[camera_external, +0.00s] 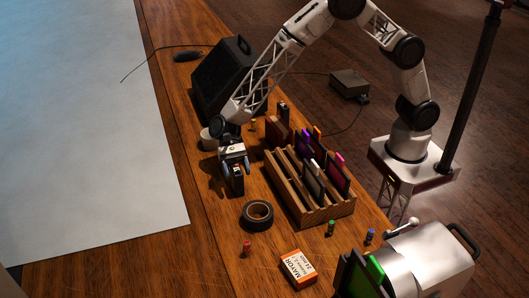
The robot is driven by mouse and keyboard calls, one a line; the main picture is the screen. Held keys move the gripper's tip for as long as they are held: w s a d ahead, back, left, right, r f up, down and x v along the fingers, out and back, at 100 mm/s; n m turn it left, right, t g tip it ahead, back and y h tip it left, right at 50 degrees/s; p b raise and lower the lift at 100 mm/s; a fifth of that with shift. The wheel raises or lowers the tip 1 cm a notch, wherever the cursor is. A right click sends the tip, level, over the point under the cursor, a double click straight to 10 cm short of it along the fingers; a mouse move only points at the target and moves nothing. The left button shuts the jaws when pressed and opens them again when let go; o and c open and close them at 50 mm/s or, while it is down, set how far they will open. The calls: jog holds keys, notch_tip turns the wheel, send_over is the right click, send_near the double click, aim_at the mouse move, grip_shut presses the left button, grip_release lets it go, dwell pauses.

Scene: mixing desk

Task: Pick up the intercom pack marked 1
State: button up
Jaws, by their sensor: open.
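My gripper (234,165) is open above the wooden desk, left of the slotted wooden rack, with its fingers pointing down. A small dark upright pack (237,183) stands on the desk directly below and partly between the fingers; I cannot tell whether they touch it. Another small dark pack (283,111) stands behind the rack. No number can be read on either pack, so I cannot tell which is marked 1.
The wooden rack (309,212) holds several thin dark items with coloured tops. A tape roll (257,214), a red-capped small cylinder (246,248) and an orange-white box (298,269) lie in front. A black speaker-like box (222,75) and a pale cup (208,139) stand behind my gripper.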

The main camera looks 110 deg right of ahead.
jog(key=c, duration=1.2)
jog(key=shift+r, duration=0.1)
jog(key=shift+r, duration=4.9)
